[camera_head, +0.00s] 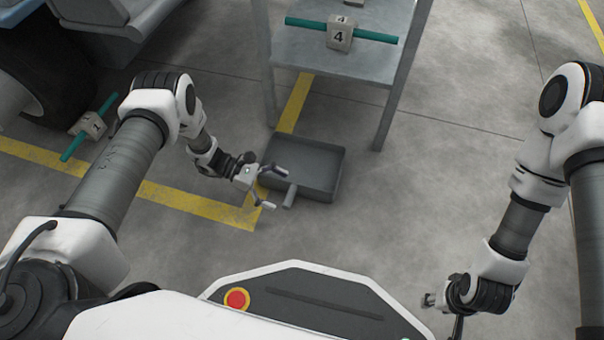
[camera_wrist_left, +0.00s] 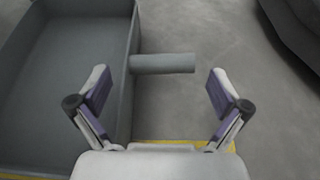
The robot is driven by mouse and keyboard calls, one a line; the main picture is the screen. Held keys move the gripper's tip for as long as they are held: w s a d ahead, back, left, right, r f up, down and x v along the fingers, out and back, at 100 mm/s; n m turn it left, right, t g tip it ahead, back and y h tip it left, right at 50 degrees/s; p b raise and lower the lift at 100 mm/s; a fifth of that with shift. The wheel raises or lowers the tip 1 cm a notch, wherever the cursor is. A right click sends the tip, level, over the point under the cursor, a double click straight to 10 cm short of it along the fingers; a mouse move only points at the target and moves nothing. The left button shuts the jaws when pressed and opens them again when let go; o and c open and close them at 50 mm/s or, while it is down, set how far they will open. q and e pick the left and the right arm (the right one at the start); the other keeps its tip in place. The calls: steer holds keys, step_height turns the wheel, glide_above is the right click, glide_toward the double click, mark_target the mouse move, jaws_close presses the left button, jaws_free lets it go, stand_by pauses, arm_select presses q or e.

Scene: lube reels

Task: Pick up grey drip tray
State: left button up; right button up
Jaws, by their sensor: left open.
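The grey drip tray (camera_head: 318,166) is a shallow open rectangular box on the floor in the head view, with a short round handle (camera_head: 290,196) on its near side. In the left wrist view the tray (camera_wrist_left: 60,85) fills the left part, and its handle (camera_wrist_left: 165,63) points right, ahead of and between my fingers. My left gripper (camera_head: 278,188) is open at the tray's near left, with its fingers about the handle; I cannot tell whether they touch it. My right gripper (camera_head: 440,310) is at the lower right, away from the tray; its jaws are too unclear to read.
A grey metal stand (camera_head: 330,52) with a block marked 4 (camera_head: 340,36) and a teal rod stands behind the tray. A block marked 1 (camera_head: 90,125) lies at the left by a dark wheel. Yellow floor lines (camera_head: 200,206) run beside the tray. Floor to the right is clear.

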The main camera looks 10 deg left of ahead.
arm_select(q)
steer(key=x, duration=0.3)
steer(key=shift+b, duration=0.3)
steer(key=shift+a, duration=0.1)
steer(key=c, duration=1.7)
steer(key=shift+r, duration=0.1)
